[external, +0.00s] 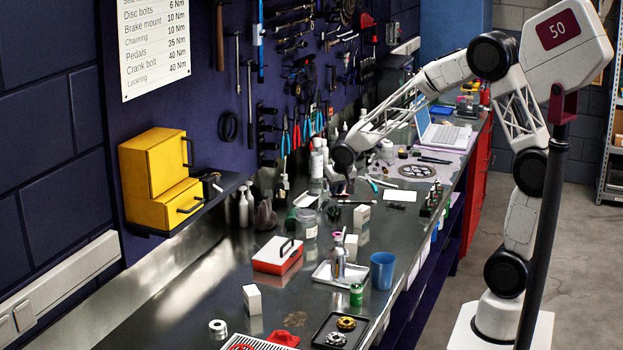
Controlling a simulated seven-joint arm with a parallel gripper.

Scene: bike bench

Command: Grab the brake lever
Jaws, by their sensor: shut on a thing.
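My gripper (349,186) is small and far off in the external view, at the end of my arm over the far middle of the bench. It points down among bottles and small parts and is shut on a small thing. My wrist and the clutter hide most of that thing, so I cannot make out its shape. I cannot pick out the brake lever for certain. A small dark and silver part (212,181) lies on the wall shelf by the yellow drawer boxes; I cannot tell what it is.
The metal bench (200,300) holds a red and white box (277,256), a blue cup (383,270), a white tray with a bottle (338,262) and a black tray (322,344). A chainring (417,171) and a laptop (443,131) are farther back. Tools hang on the wall.

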